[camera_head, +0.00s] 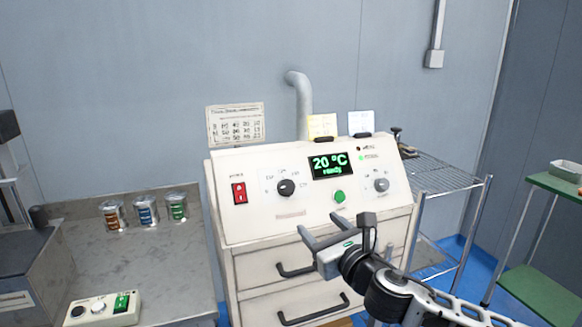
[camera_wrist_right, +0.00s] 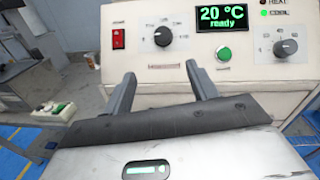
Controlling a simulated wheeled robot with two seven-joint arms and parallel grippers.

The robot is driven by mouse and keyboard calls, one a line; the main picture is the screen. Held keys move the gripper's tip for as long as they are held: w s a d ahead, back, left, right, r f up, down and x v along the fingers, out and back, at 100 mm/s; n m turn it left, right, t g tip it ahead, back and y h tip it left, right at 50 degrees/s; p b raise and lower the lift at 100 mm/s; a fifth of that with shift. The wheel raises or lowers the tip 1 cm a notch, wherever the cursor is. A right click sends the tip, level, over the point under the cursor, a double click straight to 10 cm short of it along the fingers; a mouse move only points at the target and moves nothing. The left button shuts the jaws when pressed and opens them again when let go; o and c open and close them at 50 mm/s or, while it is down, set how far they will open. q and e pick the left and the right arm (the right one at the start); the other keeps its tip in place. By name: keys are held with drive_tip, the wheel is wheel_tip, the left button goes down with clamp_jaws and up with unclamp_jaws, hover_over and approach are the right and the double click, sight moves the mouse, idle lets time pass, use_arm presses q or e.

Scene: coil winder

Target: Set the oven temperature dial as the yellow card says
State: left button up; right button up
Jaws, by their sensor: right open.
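The oven (camera_head: 250,220) is a white cabinet with a sloped panel. Its black dial (camera_head: 286,188) is on the left of the panel, and a grey dial (camera_head: 381,184) is on the right. Both dials also show in the right wrist view, the black one (camera_wrist_right: 163,36) and the grey one (camera_wrist_right: 286,47). The display (camera_head: 331,165) reads 20 °C ready. The yellow card (camera_head: 322,126) stands on top; its writing is too small to read. My right gripper (camera_head: 338,228) is open and empty in front of the panel, below the dials, touching neither. My left gripper is not in view.
A red switch (camera_head: 239,193) and a green button (camera_head: 339,197) are on the panel. A white card (camera_head: 361,122) stands beside the yellow one. Drawer handles (camera_head: 312,310) stick out below. Several tins (camera_head: 146,211) stand on the left bench. A wire rack (camera_head: 445,175) is at right.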

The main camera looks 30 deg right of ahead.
sight(288, 186)
drive_tip(key=shift+n, duration=0.3)
drive_tip(key=w+d, duration=0.1)
drive_tip(key=w, duration=0.4)
drive_tip(key=w+d+p, duration=0.1)
drive_tip(key=w, duration=0.4)
drive_tip(key=w+d+p, duration=0.1)
drive_tip(key=w, duration=0.5)
drive_tip(key=shift+r, duration=0.4)
drive_tip(key=c, duration=1)
